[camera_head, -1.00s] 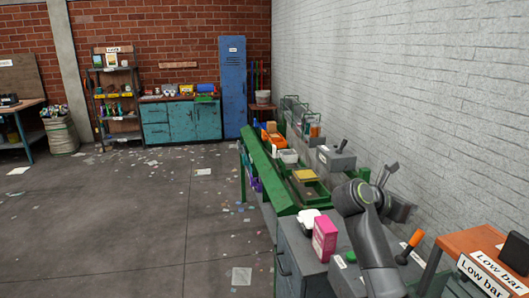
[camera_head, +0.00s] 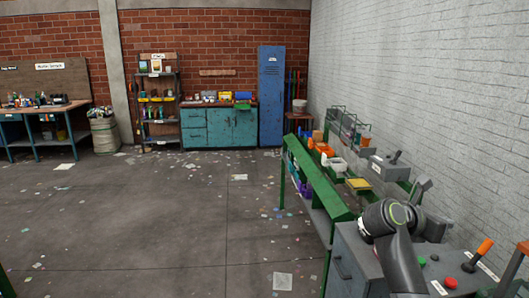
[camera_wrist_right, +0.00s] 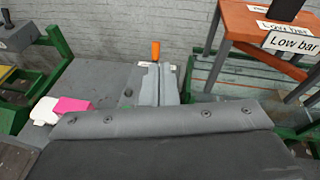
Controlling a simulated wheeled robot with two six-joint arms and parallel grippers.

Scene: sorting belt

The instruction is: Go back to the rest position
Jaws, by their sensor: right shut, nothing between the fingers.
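My right arm rises at the lower right of the head view, and its gripper (camera_head: 421,188) points away from me above the green sorting belt (camera_head: 318,188) and the grey cabinet. In the right wrist view the two grey fingers (camera_wrist_right: 158,84) lie together with nothing between them. An orange-handled lever (camera_wrist_right: 155,50) shows just beyond the fingertips there; in the head view this lever (camera_head: 482,248) stands on a grey panel, apart from the gripper. My left gripper is out of view.
A pink box (camera_wrist_right: 72,105) and a white object (camera_wrist_right: 44,110) lie on the cabinet top in the wrist view. An orange-topped stand with "Low bar" signs (camera_wrist_right: 291,43) is at right. A white brick wall borders the belt. The floor at left is open, with scattered litter.

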